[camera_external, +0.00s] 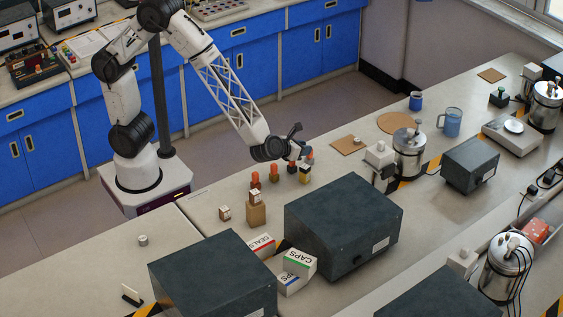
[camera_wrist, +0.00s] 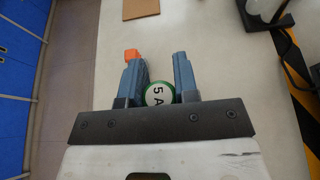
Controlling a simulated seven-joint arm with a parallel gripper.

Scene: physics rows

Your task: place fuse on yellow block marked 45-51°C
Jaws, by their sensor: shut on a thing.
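In the wrist view the fuse is a round piece with a white face marked "5 A" and a green rim (camera_wrist: 160,94). It sits between the two blue-grey fingers of my gripper (camera_wrist: 158,58), close to the palm, and the fingers are shut on it. In the external view my gripper (camera_external: 303,153) is low over the bench, at the far end of a row of small orange-topped pieces. A small yellowish block (camera_external: 305,174) stands just below the gripper there. Its marking is too small to read, and I cannot tell whether the fuse touches it.
Orange-topped pieces (camera_external: 274,174) stand left of the gripper; one orange top (camera_wrist: 132,54) shows beside the left finger. A tan block (camera_external: 256,213) bears a small cube. A large dark box (camera_external: 341,224) stands in front. A brown mat (camera_external: 350,145) lies to the right.

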